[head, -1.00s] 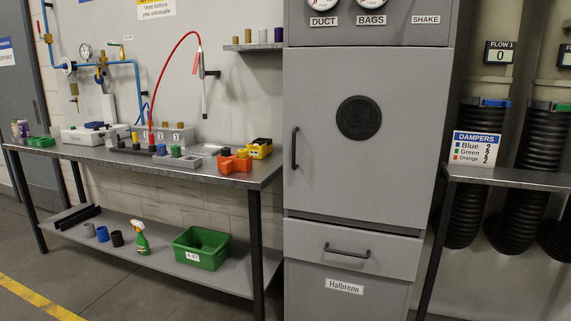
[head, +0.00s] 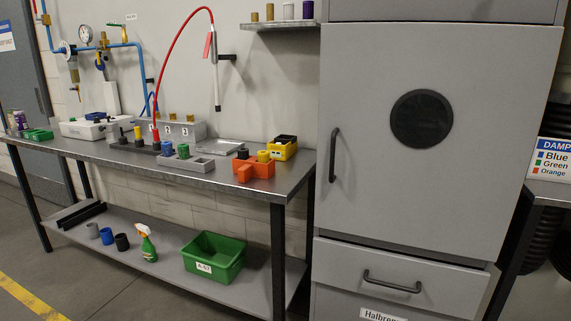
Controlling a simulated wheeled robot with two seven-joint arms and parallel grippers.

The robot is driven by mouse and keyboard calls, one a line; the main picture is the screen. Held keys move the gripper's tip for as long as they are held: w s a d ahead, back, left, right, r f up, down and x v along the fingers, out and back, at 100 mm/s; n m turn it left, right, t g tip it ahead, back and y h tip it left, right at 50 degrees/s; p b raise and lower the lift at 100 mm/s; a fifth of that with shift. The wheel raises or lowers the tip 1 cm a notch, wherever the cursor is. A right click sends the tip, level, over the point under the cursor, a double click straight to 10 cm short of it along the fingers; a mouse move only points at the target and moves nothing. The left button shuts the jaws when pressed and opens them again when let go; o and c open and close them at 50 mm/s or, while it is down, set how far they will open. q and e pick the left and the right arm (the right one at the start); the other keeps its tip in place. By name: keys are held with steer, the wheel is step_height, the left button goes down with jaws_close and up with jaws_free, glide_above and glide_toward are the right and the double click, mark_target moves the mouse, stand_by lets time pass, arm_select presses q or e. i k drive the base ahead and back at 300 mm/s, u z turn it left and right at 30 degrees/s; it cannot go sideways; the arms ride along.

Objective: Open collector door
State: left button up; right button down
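The grey collector cabinet stands at the right of the head view. Its large upper door (head: 460,185) is shut, with a black round disc (head: 421,119) on it and a dark vertical handle (head: 334,155) on its left edge. Below the door is a grey drawer front (head: 335,263) with a dark horizontal handle (head: 391,281). A white label (head: 382,315) is cut off by the bottom edge. Neither of my grippers is in view.
A metal workbench (head: 105,150) with several fittings runs left of the cabinet. A green bin (head: 214,257) and a spray bottle (head: 146,243) stand on its lower shelf. A small table with a dampers sign (head: 551,157) is at the right. Floor shows at lower left.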

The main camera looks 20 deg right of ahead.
mark_target(427, 134)
steer(key=z, duration=0.3)
steer(key=i, duration=0.95)
steer(key=z, duration=0.6)
